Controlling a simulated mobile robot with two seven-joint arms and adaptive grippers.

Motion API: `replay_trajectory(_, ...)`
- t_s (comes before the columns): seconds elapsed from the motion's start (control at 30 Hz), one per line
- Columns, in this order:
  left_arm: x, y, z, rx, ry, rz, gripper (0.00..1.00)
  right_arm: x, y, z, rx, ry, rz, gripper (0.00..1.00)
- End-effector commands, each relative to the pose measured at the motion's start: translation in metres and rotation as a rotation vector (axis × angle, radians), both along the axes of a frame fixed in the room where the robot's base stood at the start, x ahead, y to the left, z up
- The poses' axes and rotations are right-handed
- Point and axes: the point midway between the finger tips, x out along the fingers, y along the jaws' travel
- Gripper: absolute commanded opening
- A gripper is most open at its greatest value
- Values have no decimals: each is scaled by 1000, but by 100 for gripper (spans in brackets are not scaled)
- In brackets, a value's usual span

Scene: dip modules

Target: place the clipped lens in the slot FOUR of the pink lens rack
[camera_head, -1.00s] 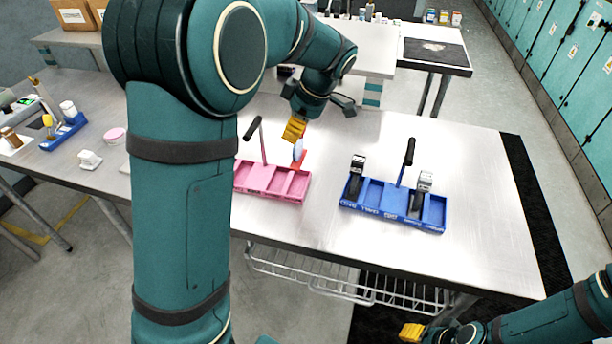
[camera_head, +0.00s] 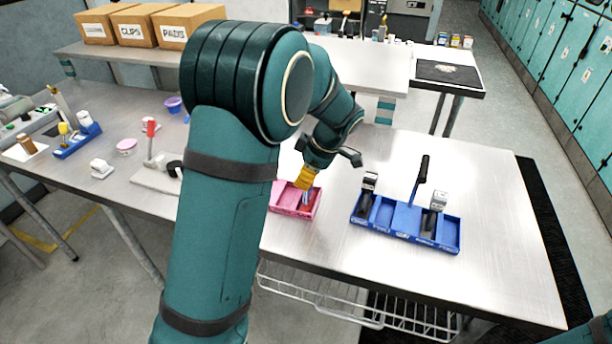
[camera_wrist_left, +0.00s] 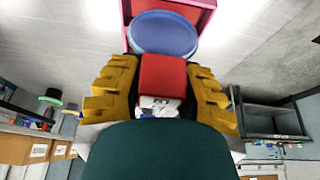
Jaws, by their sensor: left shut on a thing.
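The pink lens rack (camera_head: 280,205) lies on the steel table; my left arm covers its left part. My left gripper (camera_head: 305,180), with yellow fingers, points down at the rack's right end. It is shut on the clipped lens (camera_head: 308,198), a round bluish lens with a red clip. In the left wrist view the red clip (camera_wrist_left: 162,78) sits between the fingers and the lens (camera_wrist_left: 165,34) lies beyond it, against the pink rack's edge (camera_wrist_left: 207,8). The lens appears low in or just over the right-end compartment; I cannot tell if it touches. Slot labels are not readable.
A blue rack (camera_head: 372,228) with dark-handled pieces and an upright black handle stands right of the pink rack. A white base (camera_head: 155,180) with a red-topped post is left of my arm. Cardboard boxes (camera_head: 135,27) stand behind. The table's right side is clear.

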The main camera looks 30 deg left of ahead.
Motion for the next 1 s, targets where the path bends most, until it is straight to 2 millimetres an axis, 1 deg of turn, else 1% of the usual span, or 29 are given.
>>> replay_trajectory(0.2, 0, 0, -3, 0, 0, -1, 0, 0, 0, -2, 0, 0, 0, 47)
replay_trajectory(0.23, 0, 0, -3, 0, 0, -1, 45, 0, 0, -2, 0, 0, 0, 47)
replay_trajectory(0.27, 0, 0, -2, 0, 0, -1, 55, 0, 0, -2, 0, 0, 0, 47)
replay_trajectory(0.3, 0, 0, -2, 0, 0, -1, 61, 0, 0, -2, 0, 0, 0, 47)
replay_trajectory(0.57, 0, 0, -2, 0, 0, -1, 61, 0, 0, -1, 0, -1, 0, 47)
replay_trajectory(0.67, 0, 0, 2, 0, 0, -1, 61, 0, 0, 1, 0, 0, 0, 47)
replay_trajectory(0.77, 2, -4, 12, -1, -2, -2, 61, 1, 0, 3, 0, -2, -1, 47)
replay_trajectory(0.87, 4, -11, 29, -1, -4, -2, 61, 2, 0, 7, 0, -4, -3, 47)
replay_trajectory(1.0, 7, -22, 57, 0, -3, -2, 61, 3, -1, 13, -2, -8, -6, 47)
